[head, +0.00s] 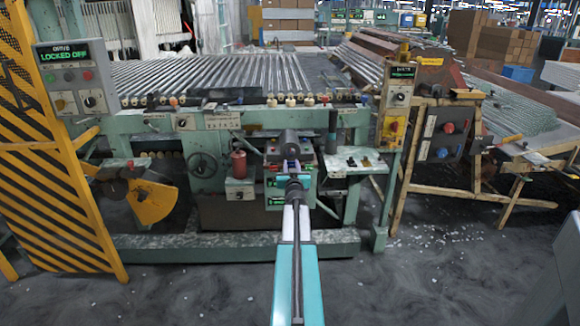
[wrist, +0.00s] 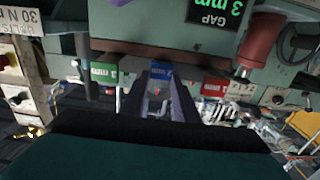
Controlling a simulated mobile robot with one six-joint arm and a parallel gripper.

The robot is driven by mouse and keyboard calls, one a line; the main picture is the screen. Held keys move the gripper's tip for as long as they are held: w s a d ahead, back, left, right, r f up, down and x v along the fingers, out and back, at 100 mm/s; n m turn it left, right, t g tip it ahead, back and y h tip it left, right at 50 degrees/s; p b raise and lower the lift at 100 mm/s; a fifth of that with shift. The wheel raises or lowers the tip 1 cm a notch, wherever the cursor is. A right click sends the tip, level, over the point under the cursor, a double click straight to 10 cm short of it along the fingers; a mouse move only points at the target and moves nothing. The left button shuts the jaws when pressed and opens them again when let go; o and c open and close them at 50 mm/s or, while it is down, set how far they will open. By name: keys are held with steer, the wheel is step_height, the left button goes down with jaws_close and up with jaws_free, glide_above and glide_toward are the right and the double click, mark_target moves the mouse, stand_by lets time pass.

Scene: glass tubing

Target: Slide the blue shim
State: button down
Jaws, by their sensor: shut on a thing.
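In the wrist view the blue shim (wrist: 161,72) sits between the tips of my two dark fingers. My gripper (wrist: 158,88) is shut on it. A green block marked "3 mm" (wrist: 104,73) is on the left of it and a red block (wrist: 214,83) on the right, both apart from my fingers. In the head view my gripper (head: 291,166) reaches forward to the small green-framed station in the middle of the machine. The blue shim is too small and covered by my arm to make out clearly there.
A "GAP 3 mm" display (wrist: 220,18) hangs close above my fingers in the wrist view. A red cylinder (head: 239,164) and a handwheel (head: 203,165) stand left of the station. A green shelf (head: 352,162) is on the right. A "LOCKED OFF" panel (head: 69,58) is at far left.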

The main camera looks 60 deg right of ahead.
steer(key=v, duration=0.3)
steer(key=shift+s+a+f, duration=0.15)
steer(key=shift+s+a, duration=0.1)
steer(key=shift+s, duration=0.1)
steer(key=c, duration=1.4)
jaws_free()
steer(key=shift+o, duration=0.2)
steer(key=shift+a, duration=0.15)
steer(key=v, duration=1.3)
steer(key=shift+s+a, duration=0.2)
steer(key=shift+a, duration=0.05)
